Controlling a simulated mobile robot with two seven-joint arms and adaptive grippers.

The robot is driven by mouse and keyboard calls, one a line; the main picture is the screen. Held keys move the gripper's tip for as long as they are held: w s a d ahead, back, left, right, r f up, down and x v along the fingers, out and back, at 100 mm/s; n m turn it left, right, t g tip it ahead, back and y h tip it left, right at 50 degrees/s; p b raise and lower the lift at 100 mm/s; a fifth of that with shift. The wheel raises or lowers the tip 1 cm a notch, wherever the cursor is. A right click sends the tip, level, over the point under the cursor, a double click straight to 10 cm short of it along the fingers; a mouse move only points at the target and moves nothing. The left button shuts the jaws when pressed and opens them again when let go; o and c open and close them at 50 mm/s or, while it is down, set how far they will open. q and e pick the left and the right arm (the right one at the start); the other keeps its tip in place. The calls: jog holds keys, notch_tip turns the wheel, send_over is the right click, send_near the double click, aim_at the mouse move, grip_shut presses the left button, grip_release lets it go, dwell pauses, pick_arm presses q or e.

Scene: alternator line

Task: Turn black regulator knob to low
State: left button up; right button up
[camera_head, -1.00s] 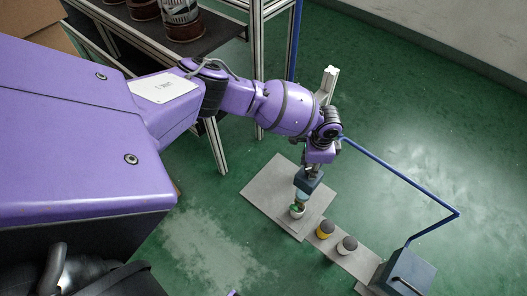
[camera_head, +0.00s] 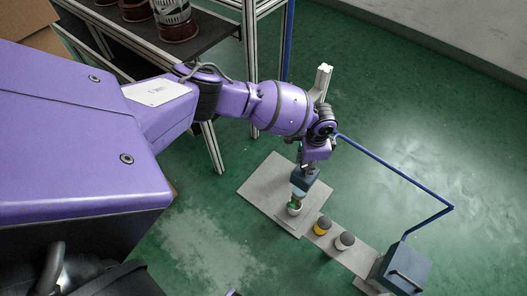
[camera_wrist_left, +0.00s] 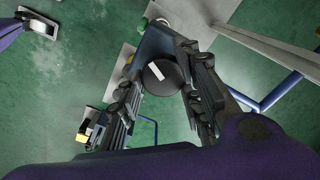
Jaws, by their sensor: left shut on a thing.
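In the left wrist view the black regulator knob (camera_wrist_left: 161,77) is a round dark disc with a white bar mark on its face. The fingers of my left gripper (camera_wrist_left: 164,84) stand on either side of it, shut on it. The white mark lies slanted in the picture. In the head view my left gripper (camera_head: 299,190) points down over the grey plate (camera_head: 262,188), and the knob cannot be made out there. A white and green piece (camera_head: 294,208) shows just below the fingers.
A blue-grey box (camera_head: 408,268) with a bent blue pipe (camera_head: 398,172) is beyond. A shelf frame (camera_head: 249,75) stands behind my arm.

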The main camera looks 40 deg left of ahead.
pick_arm(q)
jog(key=n+p, duration=0.1)
jog(key=n, duration=0.1)
jog(key=shift+s+d+n+p, duration=0.2)
jog(key=shift+d+n+p, duration=0.15)
jog(key=shift+d+n, duration=0.05)
jog(key=n+p, duration=0.1)
jog(key=n, duration=0.2)
jog(key=shift+w+n+p, duration=0.1)
jog(key=shift+n+p, duration=0.5)
jog(key=shift+n, duration=0.5)
jog(key=shift+w+n+p, duration=0.1)
jog(key=shift+n+p, duration=0.2)
jog(key=shift+n, duration=1.2)
pick_arm(e)
jog(key=shift+t, duration=0.3)
jog(key=r, duration=0.2)
jog(key=w+r, duration=0.1)
jog(key=r, duration=0.2)
jog(key=shift+w+d, duration=0.1)
pick_arm(q)
jog(key=shift+d+f, duration=0.1)
pick_arm(e)
jog(key=shift+w+r, duration=0.3)
jog(key=shift+w, duration=0.05)
pick_arm(q)
jog(key=o, duration=1)
jog(key=shift+w, duration=0.1)
jog(key=shift+o, duration=0.2)
jog(key=shift+a, duration=0.2)
